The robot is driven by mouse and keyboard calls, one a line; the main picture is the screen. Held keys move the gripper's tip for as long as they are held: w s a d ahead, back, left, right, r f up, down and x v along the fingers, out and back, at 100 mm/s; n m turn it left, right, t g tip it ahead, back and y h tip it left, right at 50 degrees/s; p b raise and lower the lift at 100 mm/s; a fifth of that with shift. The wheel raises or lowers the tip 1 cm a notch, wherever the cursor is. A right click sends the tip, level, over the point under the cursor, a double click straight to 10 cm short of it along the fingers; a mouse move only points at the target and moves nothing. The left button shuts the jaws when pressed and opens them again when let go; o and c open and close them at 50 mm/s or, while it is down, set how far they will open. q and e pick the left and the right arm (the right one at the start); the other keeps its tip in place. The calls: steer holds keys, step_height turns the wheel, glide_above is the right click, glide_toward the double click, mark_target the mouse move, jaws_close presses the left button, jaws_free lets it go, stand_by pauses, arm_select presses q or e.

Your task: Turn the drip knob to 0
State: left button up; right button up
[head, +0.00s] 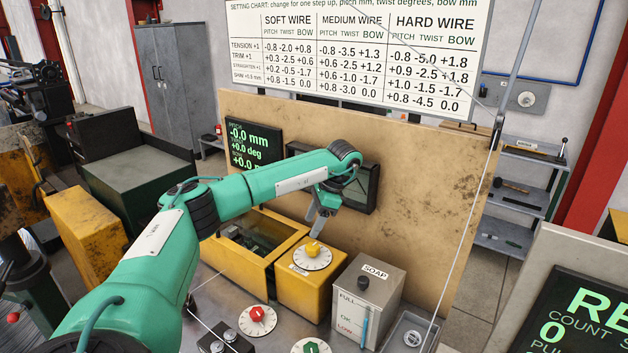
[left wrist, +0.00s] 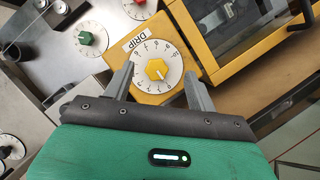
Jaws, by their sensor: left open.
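The drip knob (head: 313,249) is a yellow hexagonal knob on a white numbered dial, on top of a yellow box (head: 310,290). It also shows in the left wrist view (left wrist: 157,69), beside a label reading DRIP (left wrist: 136,43). Its setting is too small to read surely. My left gripper (head: 320,222) is above the knob in the head view, pointing down. In the left wrist view my left gripper (left wrist: 159,78) is open, its fingers on either side of the dial, with nothing held. I cannot tell the height between fingertips and knob. My right gripper is not in view.
A red knob (head: 257,314) and a green knob (head: 311,347) sit on the panel in front. A SOAP box (head: 367,291) stands to the right of the drip box. A yellow-framed window box (head: 246,257) lies to its left. A tan board (head: 430,190) rises behind.

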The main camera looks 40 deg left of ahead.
arm_select(q)
step_height(320, 180, up, 12)
steer(key=p, duration=0.1)
stand_by(0.5)
steer(key=shift+f, duration=0.1)
stand_by(0.6)
